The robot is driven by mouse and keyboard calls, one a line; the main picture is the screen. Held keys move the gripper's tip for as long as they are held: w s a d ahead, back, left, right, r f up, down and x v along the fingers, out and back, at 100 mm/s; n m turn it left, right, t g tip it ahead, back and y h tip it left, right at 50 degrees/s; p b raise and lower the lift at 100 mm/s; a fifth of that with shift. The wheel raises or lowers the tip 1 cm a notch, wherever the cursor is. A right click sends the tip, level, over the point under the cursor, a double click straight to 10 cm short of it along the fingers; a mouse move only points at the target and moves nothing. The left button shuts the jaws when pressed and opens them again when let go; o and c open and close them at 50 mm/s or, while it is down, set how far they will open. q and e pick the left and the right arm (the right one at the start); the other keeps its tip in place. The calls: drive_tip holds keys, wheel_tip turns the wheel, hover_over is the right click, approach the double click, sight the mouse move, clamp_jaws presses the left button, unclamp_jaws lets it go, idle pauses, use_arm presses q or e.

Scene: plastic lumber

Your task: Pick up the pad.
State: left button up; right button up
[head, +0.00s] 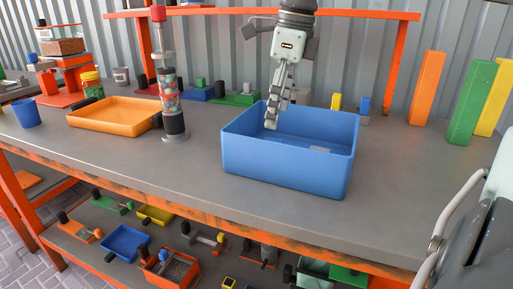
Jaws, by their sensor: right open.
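A small flat pale grey piece (319,149), which looks like the pad, lies on the floor of the blue bin (285,163), near its front wall. The front wall may hide part of it. My right gripper (271,124) points down into the left part of the bin, seen mostly edge-on. It is open, and nothing shows between its fingers. Its fingertips are to the left of the pale piece and apart from it. My left gripper is not in view.
An orange tray (110,116) and a column with a clear jar of coloured pieces (171,100) stand left of the bin. Orange, green (473,102) and yellow blocks stand at the right. The grey bench top (395,190) is clear right of the bin.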

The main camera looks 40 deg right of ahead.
sight(273, 139)
drive_tip(key=shift+w+f, duration=0.25)
drive_tip(key=shift+f, duration=0.9)
drive_tip(key=f, duration=0.5)
drive_tip(key=shift+w+f, duration=0.15)
drive_tip(key=shift+w, duration=0.2)
drive_tip(key=c, duration=1.2)
